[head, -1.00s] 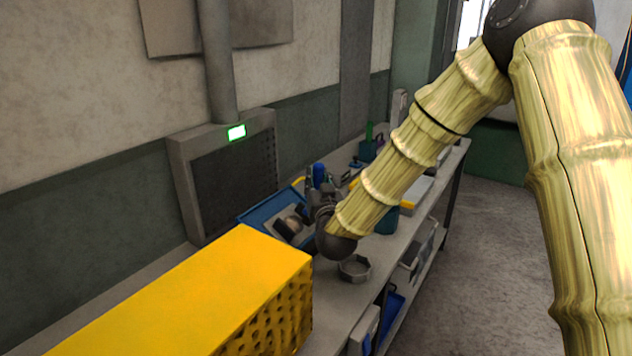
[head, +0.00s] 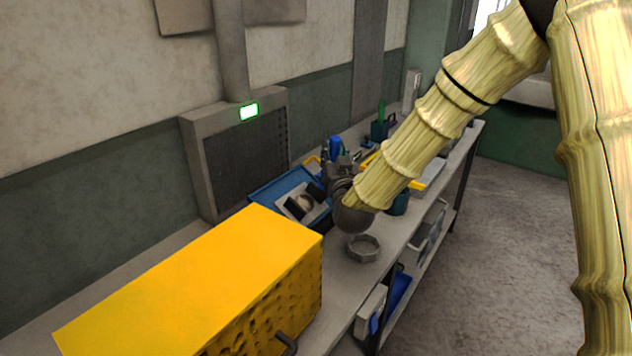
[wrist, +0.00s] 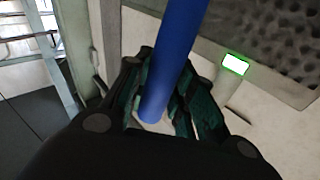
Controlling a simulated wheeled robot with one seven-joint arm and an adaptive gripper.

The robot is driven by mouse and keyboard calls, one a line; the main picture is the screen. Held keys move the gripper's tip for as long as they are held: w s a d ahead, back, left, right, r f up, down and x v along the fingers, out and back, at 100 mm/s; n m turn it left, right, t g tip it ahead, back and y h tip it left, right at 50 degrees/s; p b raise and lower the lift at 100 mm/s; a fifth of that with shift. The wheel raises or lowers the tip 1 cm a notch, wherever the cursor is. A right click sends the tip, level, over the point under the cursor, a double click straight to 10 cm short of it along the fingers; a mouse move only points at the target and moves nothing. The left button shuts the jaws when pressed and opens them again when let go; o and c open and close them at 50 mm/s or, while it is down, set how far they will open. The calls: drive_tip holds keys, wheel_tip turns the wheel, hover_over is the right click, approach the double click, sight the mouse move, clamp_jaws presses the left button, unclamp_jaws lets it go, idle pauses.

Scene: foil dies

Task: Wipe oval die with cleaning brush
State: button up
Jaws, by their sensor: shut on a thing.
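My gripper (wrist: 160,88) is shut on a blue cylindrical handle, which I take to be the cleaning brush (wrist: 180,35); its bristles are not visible. In the head view my gripper (head: 342,168) is above the bench, just right of a blue tray (head: 268,190), and the blue handle (head: 335,145) sticks up from it. A pale rounded piece between dark blocks, possibly the oval die (head: 304,203), lies in the tray. Its shape is too small to be sure. The gripper appears apart from it.
A large yellow box (head: 190,280) fills the near bench. A grey octagonal dish (head: 363,249) stands near the bench's front edge, below my wrist. A wall panel with a green light (head: 249,111) stands behind. A teal container (head: 399,203) and yellow-edged items stand beyond.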

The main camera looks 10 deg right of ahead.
drive_tip(key=shift+f, duration=0.1)
drive_tip(key=shift+w+a+f+b, duration=0.45)
drive_tip(key=shift+f+b, duration=0.35)
drive_tip(key=shift+f, duration=0.25)
drive_tip(key=shift+w+a+f+b, duration=0.4)
drive_tip(key=shift+f+b, duration=0.35)
drive_tip(key=shift+f, duration=0.3)
drive_tip(key=shift+w+a+f+b, duration=0.45)
drive_tip(key=shift+f+b, duration=0.35)
drive_tip(key=shift+f, duration=0.25)
drive_tip(key=shift+w+a+f+b, duration=0.2)
drive_tip(key=shift+a+f+b, duration=0.1)
drive_tip(key=shift+f+b, duration=0.35)
